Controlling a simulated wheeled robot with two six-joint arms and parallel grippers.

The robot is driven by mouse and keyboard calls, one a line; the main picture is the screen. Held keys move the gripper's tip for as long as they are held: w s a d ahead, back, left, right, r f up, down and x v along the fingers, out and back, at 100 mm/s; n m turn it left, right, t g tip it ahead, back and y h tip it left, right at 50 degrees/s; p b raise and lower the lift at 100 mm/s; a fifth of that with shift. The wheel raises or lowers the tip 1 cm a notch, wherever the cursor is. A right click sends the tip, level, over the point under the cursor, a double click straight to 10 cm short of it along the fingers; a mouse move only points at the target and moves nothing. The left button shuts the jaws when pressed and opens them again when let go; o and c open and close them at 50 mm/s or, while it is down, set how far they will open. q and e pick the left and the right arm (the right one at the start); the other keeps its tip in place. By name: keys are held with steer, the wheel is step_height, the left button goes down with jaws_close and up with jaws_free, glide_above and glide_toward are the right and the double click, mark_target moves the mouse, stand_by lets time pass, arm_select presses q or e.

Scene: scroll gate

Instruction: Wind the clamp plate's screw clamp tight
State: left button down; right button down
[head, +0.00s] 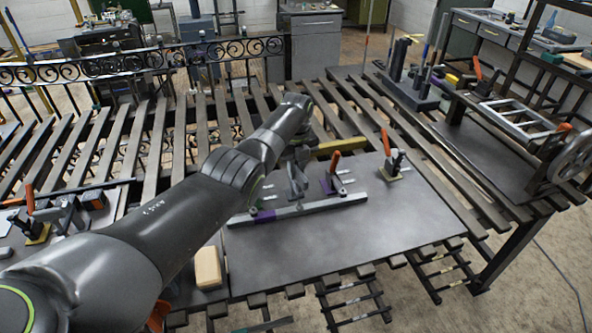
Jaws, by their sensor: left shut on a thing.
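The clamp plate (410,240) is a dark flat plate on the slatted bench. A grey bar (310,208) with purple marks lies across it. A grey upright piece that looks like the screw clamp (297,187) stands behind the bar. My left arm reaches over the plate from the left. My left gripper (299,158) points down at the top of this clamp and is shut on it, seemingly at its screw handle; the wrist and arm partly hide the grip. My right gripper is not in view.
Orange-handled clamps (387,143) stand on the plate near the bar, and a yellow bar (340,146) lies behind. A wooden block (208,267) sits at the front left. A frame with a handwheel (574,158) stands at the right. The plate's front right is clear.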

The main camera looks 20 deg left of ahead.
mark_target(297, 168)
arm_select(q)
steer(key=shift+w+r, duration=0.25)
steer(key=shift+r, duration=0.05)
steer(key=c, duration=1.7)
jaws_free()
steer(key=o, duration=0.3)
steer(key=shift+s+f, duration=0.1)
steer(key=shift+s, duration=0.1)
steer(key=shift+o, duration=0.2)
step_height(297, 168, up, 17)
steer(key=b, duration=0.3)
steer(key=shift+r+b, duration=0.2)
steer(key=shift+b, duration=0.2)
